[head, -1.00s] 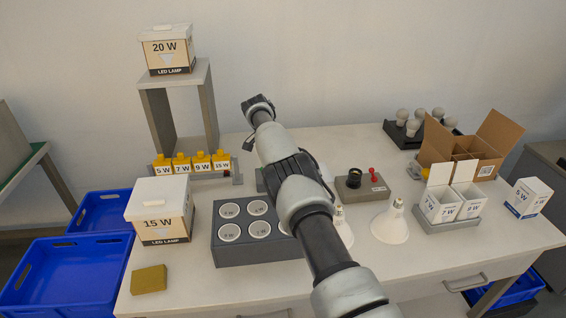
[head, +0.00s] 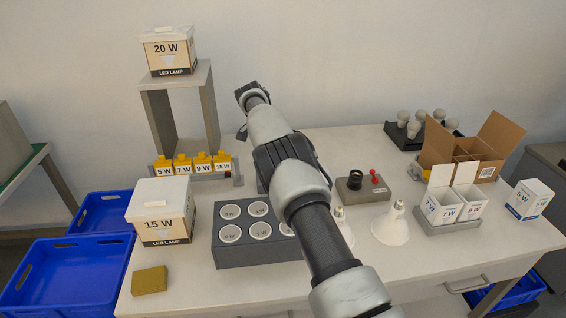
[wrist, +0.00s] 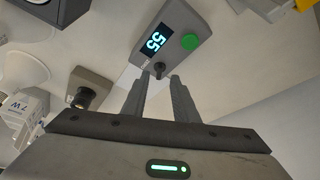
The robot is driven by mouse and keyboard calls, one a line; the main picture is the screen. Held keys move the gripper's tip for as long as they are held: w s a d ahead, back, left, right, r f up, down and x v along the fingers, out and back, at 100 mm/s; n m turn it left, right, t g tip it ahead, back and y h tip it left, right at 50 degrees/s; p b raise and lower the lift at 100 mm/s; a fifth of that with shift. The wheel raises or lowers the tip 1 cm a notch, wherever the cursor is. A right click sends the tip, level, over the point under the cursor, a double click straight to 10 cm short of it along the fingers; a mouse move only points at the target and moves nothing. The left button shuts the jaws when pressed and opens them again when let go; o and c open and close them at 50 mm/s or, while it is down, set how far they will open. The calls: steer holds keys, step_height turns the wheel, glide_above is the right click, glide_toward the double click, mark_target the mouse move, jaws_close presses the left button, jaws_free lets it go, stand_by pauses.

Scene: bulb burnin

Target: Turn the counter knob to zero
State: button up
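The counter (wrist: 171,32) is a grey box in the wrist view, with a lit display (wrist: 154,43) that appears to read 55. It has a green button (wrist: 190,42) and a small black knob (wrist: 159,69). My gripper (wrist: 160,79) is open, its two fingers apart, with the tips close to the knob. The knob shows in the gap at the tips; I cannot tell whether either finger touches it. In the head view my arm hides the gripper and most of the counter.
A grey box (head: 363,195) with a black cylinder and red lever stands right of my arm; its black cylinder (wrist: 86,97) shows in the wrist view. White reflector lamps (head: 391,229), a lamp holder block (head: 259,253) and a 15 W box (head: 161,212) stand around.

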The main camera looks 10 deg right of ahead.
steer(key=p+v, duration=0.1)
steer(key=v, duration=1.1)
steer(key=shift+s+a+r, duration=0.1)
steer(key=shift+r, duration=0.05)
steer(key=o, duration=0.5)
steer(key=shift+d, duration=0.3)
steer(key=shift+c, duration=0.2)
steer(key=s+d+n+t+y+p, duration=0.2)
steer(key=d+n+y+p, duration=0.3)
steer(key=d+n, duration=0.9)
steer(key=w+a+f+n, duration=0.1)
steer(key=w+a+f, duration=0.1)
steer(key=f, duration=0.3)
steer(key=w+a+f+n, duration=0.1)
steer(key=a+f, duration=0.1)
steer(key=f, duration=0.3)
steer(key=w+a+f+n+y, duration=0.1)
steer(key=w+a+f+n, duration=0.1)
steer(key=f, duration=0.4)
steer(key=shift+w+a+b, duration=0.3)
steer(key=shift+a, duration=0.15)
